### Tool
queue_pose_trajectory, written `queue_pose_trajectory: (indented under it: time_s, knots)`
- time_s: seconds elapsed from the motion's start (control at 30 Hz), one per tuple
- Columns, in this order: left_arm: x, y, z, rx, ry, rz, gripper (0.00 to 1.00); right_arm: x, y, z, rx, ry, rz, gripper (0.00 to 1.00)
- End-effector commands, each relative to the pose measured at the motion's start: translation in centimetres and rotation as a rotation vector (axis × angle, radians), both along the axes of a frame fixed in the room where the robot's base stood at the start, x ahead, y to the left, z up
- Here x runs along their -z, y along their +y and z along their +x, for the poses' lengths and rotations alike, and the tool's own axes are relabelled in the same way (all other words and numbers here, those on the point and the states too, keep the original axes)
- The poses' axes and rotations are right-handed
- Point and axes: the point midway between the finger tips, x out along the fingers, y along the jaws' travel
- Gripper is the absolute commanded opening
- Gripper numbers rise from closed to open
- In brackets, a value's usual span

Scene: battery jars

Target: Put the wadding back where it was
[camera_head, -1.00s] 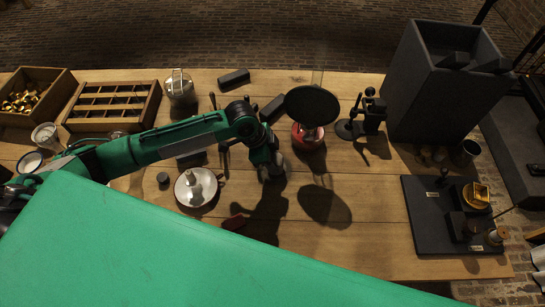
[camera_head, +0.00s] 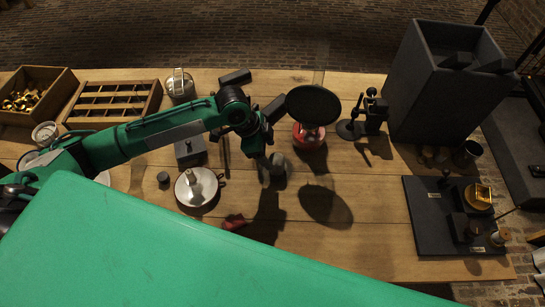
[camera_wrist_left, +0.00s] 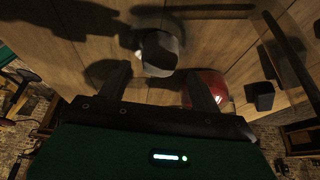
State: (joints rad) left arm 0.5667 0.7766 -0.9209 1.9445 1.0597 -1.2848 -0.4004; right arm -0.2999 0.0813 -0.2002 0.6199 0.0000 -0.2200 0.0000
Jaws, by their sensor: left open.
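A pale, rounded grey-white thing (camera_head: 279,166), possibly the wadding, sits on the table beside my left gripper (camera_head: 267,172). In the left wrist view the pale thing (camera_wrist_left: 158,53) lies beyond and between the spread fingers of my left gripper (camera_wrist_left: 160,85). The gripper is open, and I see no grip on the pale thing. A red bowl (camera_head: 308,137) with something pale in it stands just to the right; it also shows by the right finger in the wrist view (camera_wrist_left: 207,92). My right gripper is not in view.
A round black disc (camera_head: 313,105) stands above the red bowl. A pale dish (camera_head: 207,190) and a small red piece (camera_head: 234,221) lie to the left and front. A slotted wooden tray (camera_head: 113,102) is at the back left; a tall grey box (camera_head: 430,95) at the right.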

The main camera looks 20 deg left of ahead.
Motion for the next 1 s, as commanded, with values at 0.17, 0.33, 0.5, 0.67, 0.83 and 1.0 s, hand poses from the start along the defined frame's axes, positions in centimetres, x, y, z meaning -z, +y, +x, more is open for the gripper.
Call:
queue_pose_trajectory:
  time_s: [0.17,0.33,0.5,0.67,0.83,1.0]
  knots:
    - [-3.6,1.5,-0.4,0.0,-0.004,0.001,0.65,0.5,0.0,0.0,0.0,0.0,0.0,0.52]
    - [-5.9,2.4,-0.6,-0.001,-0.003,0.001,0.65,0.7,0.0,0.0,0.0,0.0,0.0,0.52]
    - [-6.8,2.7,-0.8,0.001,0.0,0.0,0.65,0.7,0.0,0.0,0.0,0.0,0.001,0.52]
    - [-6.9,2.8,-0.8,0.001,0.0,0.0,0.65,0.7,0.1,0.0,0.001,0.0,0.001,0.52]
    - [-6.9,2.8,-0.8,0.001,0.0,0.0,0.65,0.7,0.2,0.0,0.001,0.0,0.002,0.52]
    - [-6.9,2.8,-0.8,0.001,0.0,0.0,0.65,0.7,0.2,0.0,0.001,-0.001,0.002,0.52]
